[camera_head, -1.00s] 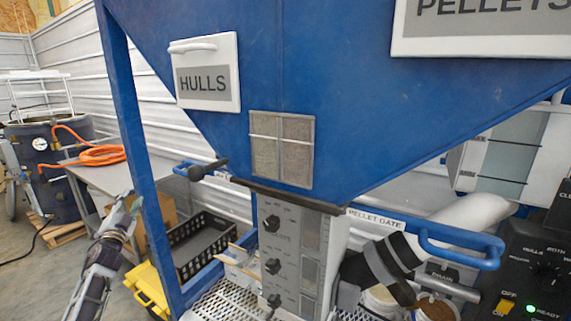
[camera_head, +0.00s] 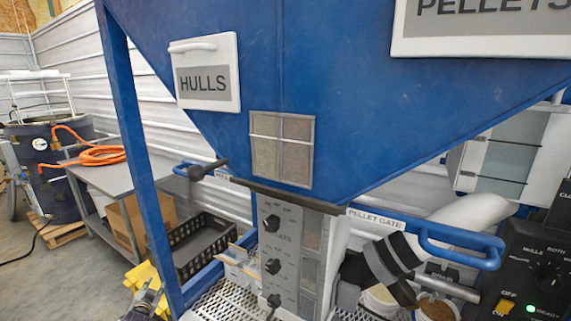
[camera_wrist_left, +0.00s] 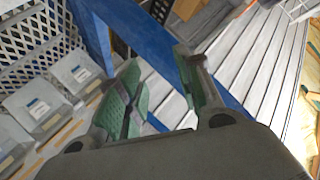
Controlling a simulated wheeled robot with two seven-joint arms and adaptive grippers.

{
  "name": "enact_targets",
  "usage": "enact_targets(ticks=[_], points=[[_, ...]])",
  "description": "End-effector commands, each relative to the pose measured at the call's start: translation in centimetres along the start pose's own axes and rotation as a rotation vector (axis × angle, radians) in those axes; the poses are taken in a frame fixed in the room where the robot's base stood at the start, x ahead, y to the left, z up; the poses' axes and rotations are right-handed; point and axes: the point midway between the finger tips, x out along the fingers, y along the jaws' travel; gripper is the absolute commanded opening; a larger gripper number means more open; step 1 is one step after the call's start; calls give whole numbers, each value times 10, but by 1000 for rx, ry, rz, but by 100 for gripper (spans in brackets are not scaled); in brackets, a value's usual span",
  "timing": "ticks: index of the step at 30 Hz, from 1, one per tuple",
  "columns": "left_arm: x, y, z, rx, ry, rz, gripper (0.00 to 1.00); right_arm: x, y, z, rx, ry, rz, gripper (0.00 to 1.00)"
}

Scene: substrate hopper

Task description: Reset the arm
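My left gripper (camera_head: 146,296) is low at the left in the head view, in front of the yellow object and left of the blue hopper post (camera_head: 140,160). The left wrist view shows its two green-padded fingers (camera_wrist_left: 165,95) spread apart with nothing between them. A blue beam (camera_wrist_left: 95,35) and the pale ribbed wall (camera_wrist_left: 255,65) show beyond the fingers there. My right gripper is not in the head view.
The blue hopper (camera_head: 350,110) fills the middle. A grey table (camera_head: 115,175) with an orange hose (camera_head: 100,155) stands at the left. A black crate (camera_head: 205,250) sits behind the post. A control panel (camera_head: 535,265) is at the right. Bare floor lies at the lower left.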

Motion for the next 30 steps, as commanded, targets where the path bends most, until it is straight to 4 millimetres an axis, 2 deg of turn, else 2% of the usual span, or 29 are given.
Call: enact_targets(ticks=[1, 3, 14, 23, 30], points=[[-2, 14, 16, -12, -28, 19, 35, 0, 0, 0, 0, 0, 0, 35], [-5, 30, 36, -28, -64, 43, 35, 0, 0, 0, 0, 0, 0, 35], [-35, 112, 138, -99, -243, 155, 35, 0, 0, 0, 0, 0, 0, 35], [-78, 178, 218, -137, -380, 240, 35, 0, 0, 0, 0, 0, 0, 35], [-122, 227, 278, -153, -481, 303, 35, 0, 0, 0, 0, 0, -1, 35]])
